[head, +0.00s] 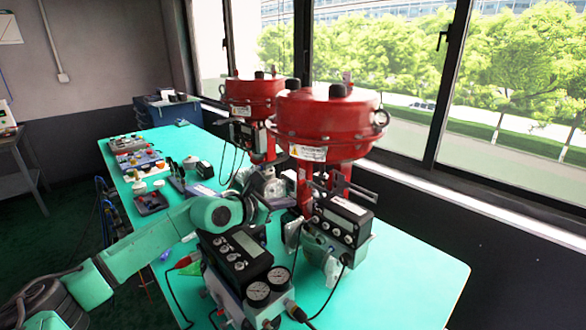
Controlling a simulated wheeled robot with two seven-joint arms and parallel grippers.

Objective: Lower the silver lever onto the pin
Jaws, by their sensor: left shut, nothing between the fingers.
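A thin silver-grey bar (362,191) sticks out to the right below the near red actuator (328,125), just above a black positioner box (343,217). It may be the silver lever, but I cannot tell for sure. The pin is too small or hidden to make out. My left arm reaches in from the left over the table. My left gripper (262,204) is shut and empty, left of the near actuator's red posts and behind the front positioner. Its fingertips are hard to separate from the metal parts behind. My right gripper is out of view.
A front positioner (238,258) with two gauges (268,285) stands close to my left forearm. A second red actuator (252,97) stands behind. Cables hang between the units. Small parts lie along the table's left side. The green table (410,285) is clear at the front right.

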